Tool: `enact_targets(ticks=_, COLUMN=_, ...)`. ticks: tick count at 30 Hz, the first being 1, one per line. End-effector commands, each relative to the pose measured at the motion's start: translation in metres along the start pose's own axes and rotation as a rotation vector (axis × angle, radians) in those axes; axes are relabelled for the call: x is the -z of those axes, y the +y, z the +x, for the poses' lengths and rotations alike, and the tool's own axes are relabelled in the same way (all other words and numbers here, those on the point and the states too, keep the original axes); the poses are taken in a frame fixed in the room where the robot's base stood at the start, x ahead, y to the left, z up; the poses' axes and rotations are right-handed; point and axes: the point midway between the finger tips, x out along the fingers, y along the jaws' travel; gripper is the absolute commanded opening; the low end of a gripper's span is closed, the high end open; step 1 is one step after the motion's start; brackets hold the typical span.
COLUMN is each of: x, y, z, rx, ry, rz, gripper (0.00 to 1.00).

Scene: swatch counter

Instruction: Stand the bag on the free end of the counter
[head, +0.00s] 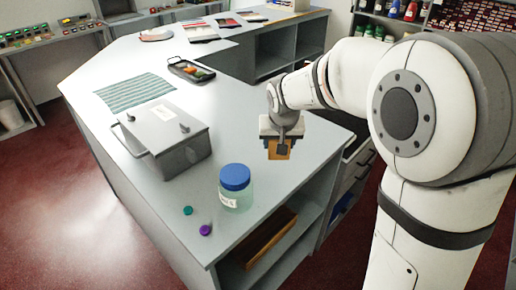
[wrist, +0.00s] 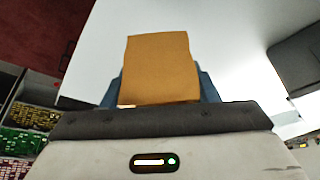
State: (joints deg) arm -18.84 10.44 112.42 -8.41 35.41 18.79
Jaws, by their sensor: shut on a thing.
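The bag (head: 281,153) is a small orange-brown packet. My gripper (head: 279,145) is shut on it, over the near right part of the pale counter (head: 315,140). In the wrist view the bag (wrist: 160,62) stands up between the blue fingers of my gripper (wrist: 160,92), its flat face toward the camera. The fingers hide its lower part, and I cannot tell whether it touches the counter.
A jar with a blue lid (head: 235,188), two small caps (head: 206,230) and a grey metal box (head: 165,138) stand to the left. A striped cloth (head: 135,92) and a dark tray (head: 191,70) lie farther back. The counter around my gripper is bare.

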Motion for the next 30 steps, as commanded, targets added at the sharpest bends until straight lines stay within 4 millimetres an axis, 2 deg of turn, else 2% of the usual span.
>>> enact_targets(ticks=3, x=-0.01, y=-0.003, z=0.021, rx=0.001, ry=-0.005, rz=-0.007, gripper=0.29)
enact_targets(ticks=15, x=-0.029, y=-0.007, z=0.065, rx=0.004, ry=-0.004, rz=-0.013, gripper=0.29)
enact_targets(ticks=28, x=-0.032, y=-0.008, z=0.073, rx=0.005, ry=0.0, rz=-0.014, gripper=0.29)
enact_targets(ticks=29, x=-0.031, y=-0.008, z=0.072, rx=0.005, ry=0.0, rz=-0.014, gripper=0.55)
enact_targets(ticks=30, x=-0.031, y=-0.008, z=0.071, rx=0.005, ry=0.0, rz=-0.014, gripper=0.59)
